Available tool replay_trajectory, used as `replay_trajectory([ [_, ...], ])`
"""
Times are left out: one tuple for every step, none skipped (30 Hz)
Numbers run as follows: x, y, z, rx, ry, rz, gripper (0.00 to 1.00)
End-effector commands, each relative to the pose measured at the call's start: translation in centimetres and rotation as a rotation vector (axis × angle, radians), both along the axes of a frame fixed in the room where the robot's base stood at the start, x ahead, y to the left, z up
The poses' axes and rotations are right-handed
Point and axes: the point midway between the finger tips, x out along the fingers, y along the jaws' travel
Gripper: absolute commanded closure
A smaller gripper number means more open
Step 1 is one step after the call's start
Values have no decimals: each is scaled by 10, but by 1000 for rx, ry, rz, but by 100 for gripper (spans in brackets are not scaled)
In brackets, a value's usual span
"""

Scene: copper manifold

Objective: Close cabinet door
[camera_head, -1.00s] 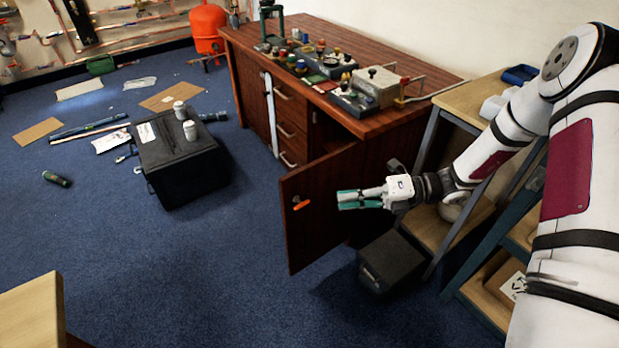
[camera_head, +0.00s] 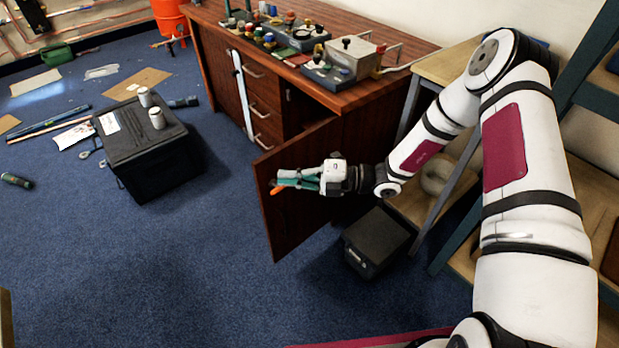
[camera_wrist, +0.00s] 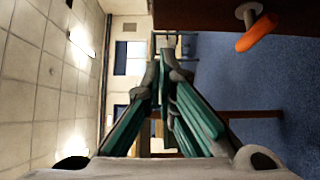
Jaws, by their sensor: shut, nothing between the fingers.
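The dark red-brown cabinet door (camera_head: 288,222) stands open, swung out from the right part of the wooden cabinet (camera_head: 221,84). Its orange handle (camera_head: 277,189) is near the door's free edge. In the wrist view the door (camera_wrist: 195,14) fills the top, with the orange handle (camera_wrist: 257,33) at upper right. My gripper (camera_head: 277,180) has teal fingers, shut and empty. In the head view its fingertips overlap the handle. In the wrist view the fingers (camera_wrist: 165,72) are apart from the handle, below and left of it. I cannot tell whether the gripper touches the door.
A black box (camera_head: 378,240) stands on the floor just right of the door. A bigger black case (camera_head: 150,160) with white cups sits at left. Shelving (camera_head: 430,170) stands under and beside my arm. The blue carpet (camera_head: 150,260) in front of the door is clear.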

Motion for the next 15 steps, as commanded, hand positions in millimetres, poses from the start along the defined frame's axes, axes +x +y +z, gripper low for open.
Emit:
replay_trajectory([
  [6,6,-2,-3,-4,1,100],
  [11,8,-2,-3,-5,1,100],
  [15,12,-2,-3,-5,0,100],
  [18,14,-2,-2,-3,0,100],
  [21,16,-2,-2,-3,0,100],
  [24,18,-2,-3,-4,0,100],
  [26,20,-1,-3,-4,0,100],
  [28,21,-1,-2,-3,1,100],
  [29,22,-1,-1,-2,0,100],
  [30,23,-1,-1,-2,0,100],
  [31,23,-1,-1,-2,0,100],
  [32,24,0,-1,-2,-1,100],
  [32,24,0,-1,-2,-1,100],
  [32,24,0,-1,-2,-1,100],
  [33,24,0,-1,-2,-1,100],
])
